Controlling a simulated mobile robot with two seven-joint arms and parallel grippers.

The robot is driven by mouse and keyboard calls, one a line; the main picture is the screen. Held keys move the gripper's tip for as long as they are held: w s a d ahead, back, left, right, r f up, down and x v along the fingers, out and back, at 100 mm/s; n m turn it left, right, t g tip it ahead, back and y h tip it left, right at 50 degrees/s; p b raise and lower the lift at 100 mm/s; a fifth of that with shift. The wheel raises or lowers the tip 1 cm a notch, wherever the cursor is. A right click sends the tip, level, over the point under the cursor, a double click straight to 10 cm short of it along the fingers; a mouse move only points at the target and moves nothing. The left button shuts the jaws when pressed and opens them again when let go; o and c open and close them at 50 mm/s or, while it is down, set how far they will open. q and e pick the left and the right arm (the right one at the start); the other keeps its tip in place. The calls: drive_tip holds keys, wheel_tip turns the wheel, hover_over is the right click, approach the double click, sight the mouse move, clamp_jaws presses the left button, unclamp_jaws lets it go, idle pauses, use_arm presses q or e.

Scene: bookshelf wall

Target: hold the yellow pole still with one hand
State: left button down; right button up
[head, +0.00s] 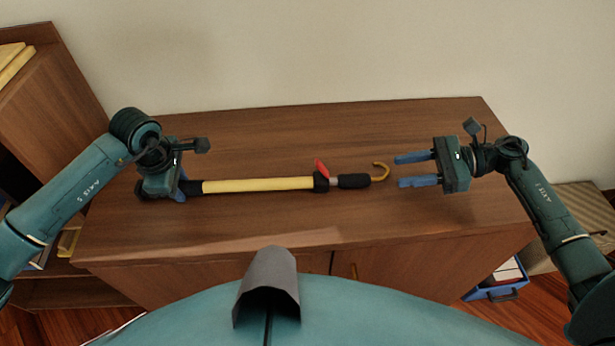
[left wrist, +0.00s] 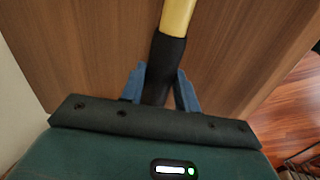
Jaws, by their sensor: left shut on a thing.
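The yellow pole (head: 258,185) lies across the wooden cabinet top. It has a black grip at its left end, a red lever and black parts near its right end, and a curved yellow hook at the tip. My left gripper (head: 186,188) is shut on the black grip (left wrist: 170,62). In the left wrist view the blue fingers (left wrist: 160,88) press on both sides of this grip, and the yellow shaft runs away from it. My right gripper (head: 417,170) is open and empty, just right of the hook and apart from it.
The cabinet top (head: 330,125) is otherwise bare, with free room behind and in front of the pole. A bookshelf (head: 50,90) stands at the left. A blue crate with books (head: 497,292) sits on the floor at the lower right, near a striped bench (head: 585,210).

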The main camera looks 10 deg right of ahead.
sight(365, 176)
drive_tip(key=shift+w+d+n+h, duration=0.2)
drive_tip(key=shift+d+n+h, duration=0.1)
drive_tip(key=shift+d+n, duration=0.25)
drive_tip(key=shift+w+d+n+h, duration=0.2)
drive_tip(key=shift+d+n+h, duration=0.15)
drive_tip(key=shift+d, duration=0.3)
drive_tip(key=shift+f, duration=0.1)
drive_tip(key=x, duration=1.1)
drive_tip(key=shift+a, duration=0.45)
drive_tip(key=shift+c, duration=0.2)
clamp_jaws()
